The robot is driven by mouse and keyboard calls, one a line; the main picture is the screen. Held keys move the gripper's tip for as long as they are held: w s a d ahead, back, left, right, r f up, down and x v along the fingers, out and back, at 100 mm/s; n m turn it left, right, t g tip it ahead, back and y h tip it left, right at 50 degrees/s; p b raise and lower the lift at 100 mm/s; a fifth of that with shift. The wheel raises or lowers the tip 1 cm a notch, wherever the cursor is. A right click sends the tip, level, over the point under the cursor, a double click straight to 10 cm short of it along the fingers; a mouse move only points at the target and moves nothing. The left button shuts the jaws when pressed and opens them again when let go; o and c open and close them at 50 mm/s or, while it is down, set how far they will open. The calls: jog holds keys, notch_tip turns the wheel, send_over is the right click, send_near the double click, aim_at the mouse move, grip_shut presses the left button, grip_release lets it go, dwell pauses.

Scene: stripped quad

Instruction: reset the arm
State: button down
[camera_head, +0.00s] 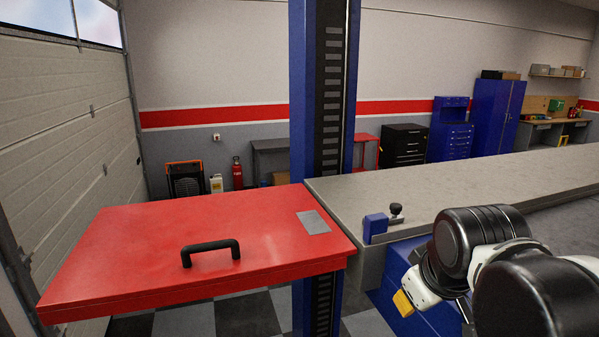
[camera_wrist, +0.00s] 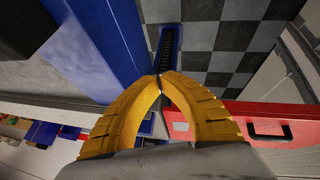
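My arm enters the head view at the lower right, with black joints and white links. A small yellow part of my gripper (camera_head: 403,303) shows beside the blue base of the grey bench. The rest of it is hidden by the arm or too small to read. In the wrist view the two yellow fingers of my gripper (camera_wrist: 160,76) curve inward and their tips meet. Nothing shows held between them; blue metal and floor show past the tips.
A red panel (camera_head: 130,250) with a black handle (camera_head: 210,248) lies left of a blue post (camera_head: 303,90). A grey bench top (camera_head: 450,185) spans the right, carrying a small blue clamp-like part (camera_head: 376,226). Checkered floor (camera_wrist: 225,45) lies below. Cabinets stand at the far wall.

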jog(key=s+f+m, duration=0.4)
jog(key=s+f, duration=0.3)
jog(key=f, duration=0.1)
notch_tip(320, 180, down, 38)
jog(key=t+b, duration=0.1)
jog(key=b, duration=3.7)
jog(key=shift+a+f+m+y, duration=0.25)
jog(key=shift+m+y, duration=0.05)
